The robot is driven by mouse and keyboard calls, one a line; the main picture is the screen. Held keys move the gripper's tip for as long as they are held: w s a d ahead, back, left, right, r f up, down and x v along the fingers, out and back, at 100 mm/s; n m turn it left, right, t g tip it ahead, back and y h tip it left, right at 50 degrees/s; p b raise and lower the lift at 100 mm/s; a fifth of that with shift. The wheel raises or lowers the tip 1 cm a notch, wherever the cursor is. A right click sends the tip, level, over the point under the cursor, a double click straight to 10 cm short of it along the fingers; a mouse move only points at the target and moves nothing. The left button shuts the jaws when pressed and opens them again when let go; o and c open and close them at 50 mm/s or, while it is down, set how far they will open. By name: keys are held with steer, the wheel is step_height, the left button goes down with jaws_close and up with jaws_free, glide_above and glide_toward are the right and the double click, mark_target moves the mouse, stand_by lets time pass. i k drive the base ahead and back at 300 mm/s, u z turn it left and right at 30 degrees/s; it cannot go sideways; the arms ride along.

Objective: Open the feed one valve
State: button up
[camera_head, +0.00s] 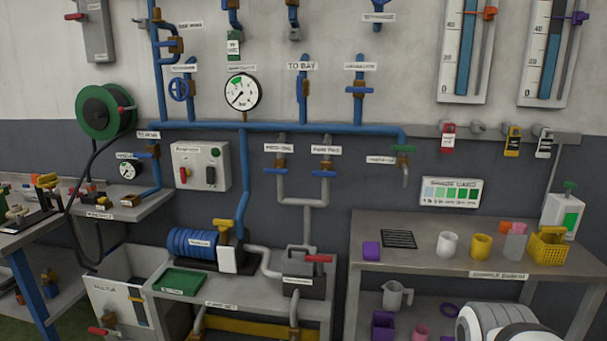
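Two small valves with brass bodies and blue lever handles hang under the blue main pipe, on grey pipes that join below. The left valve (280,170) is under a label (279,148) that seems to read feed one. Its blue handle looks crosswise to the pipe. The right valve (324,171) is under a similar label (327,150), too small to read surely, and its handle also looks crosswise. Nothing touches either valve. A rounded white and dark part of my arm shows at the bottom right. My gripper is not in view.
A pump bench (245,291) with a blue motor (192,243) stands below the valves. A round gauge (242,92) is above left, a switch box (201,167) to the left. A workbench (430,257) with cups stands at right.

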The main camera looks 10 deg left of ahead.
mark_target(277, 171)
steer(key=u, duration=0.4)
steer(key=k, duration=1.35)
steer(key=u, duration=1.05)
steer(key=i, duration=1.35)
steer(key=u, duration=0.35)
steer(key=i, duration=1.65)
steer(key=z, duration=1.2)
steer(key=i, duration=1.05)
steer(key=z, duration=0.6)
steer(key=k, duration=0.8)
steer(key=z, duration=0.2)
steer(key=i, duration=0.25)
steer(key=u, duration=0.05)
